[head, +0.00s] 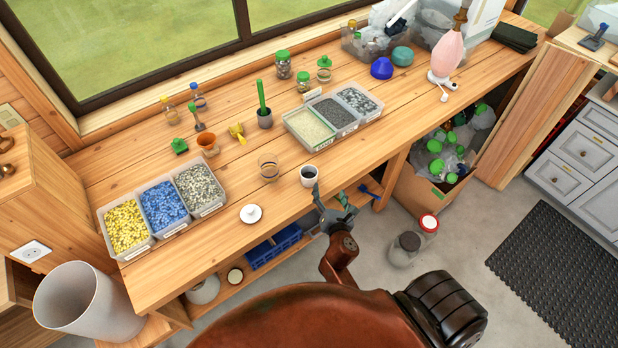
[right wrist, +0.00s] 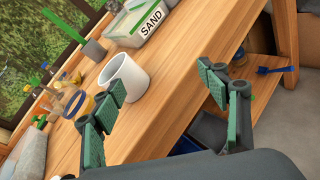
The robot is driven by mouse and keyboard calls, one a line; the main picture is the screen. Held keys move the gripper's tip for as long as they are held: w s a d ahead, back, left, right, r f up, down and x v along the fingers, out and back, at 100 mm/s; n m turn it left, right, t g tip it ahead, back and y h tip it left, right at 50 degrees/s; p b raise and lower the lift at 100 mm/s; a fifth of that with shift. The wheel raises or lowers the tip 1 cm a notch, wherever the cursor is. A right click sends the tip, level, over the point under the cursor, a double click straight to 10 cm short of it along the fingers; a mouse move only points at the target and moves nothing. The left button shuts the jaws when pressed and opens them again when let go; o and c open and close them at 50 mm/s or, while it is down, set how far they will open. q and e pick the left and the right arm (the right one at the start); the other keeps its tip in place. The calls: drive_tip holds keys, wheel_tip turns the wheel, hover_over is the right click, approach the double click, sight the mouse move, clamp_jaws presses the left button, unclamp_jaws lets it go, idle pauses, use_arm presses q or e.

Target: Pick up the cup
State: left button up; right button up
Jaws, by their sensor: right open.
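A small white cup (head: 309,176) with a dark inside stands upright near the front edge of the wooden workbench (head: 235,225). In the right wrist view the cup (right wrist: 125,76) shows just beyond the left-hand finger, its lower part partly covered by that finger. My right gripper (head: 333,200) is open and empty, just in front of and to the right of the cup at the bench edge. In the right wrist view its green-padded fingers (right wrist: 162,92) are wide apart, with bench edge between them. I cannot tell whether a finger touches the cup. My left gripper is not in view.
A clear glass (head: 269,167) stands left of the cup, and a white lid (head: 251,214) lies to its left. Trays of sand and gravel (head: 345,131) stand behind. A lower shelf (head: 217,290) holds a blue crate (head: 273,246).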

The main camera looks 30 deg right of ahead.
sight(311, 182)
drive_tip(key=w+a+n, duration=0.2)
drive_tip(key=n, duration=0.1)
drive_tip(key=w+a+n+t+y, duration=0.1)
drive_tip(key=w+a+n, duration=0.1)
drive_tip(key=n, duration=0.1)
drive_tip(key=shift+w+a+f+t+y, duration=0.1)
drive_tip(key=shift+w+a+t+y, duration=0.15)
drive_tip(key=shift+a+t+y, duration=0.05)
drive_tip(key=x, duration=0.7)
drive_tip(key=shift+s+d+f, duration=0.1)
drive_tip(key=shift+d, duration=0.1)
drive_tip(key=c, duration=1.2)
drive_tip(key=shift+c, duration=0.8)
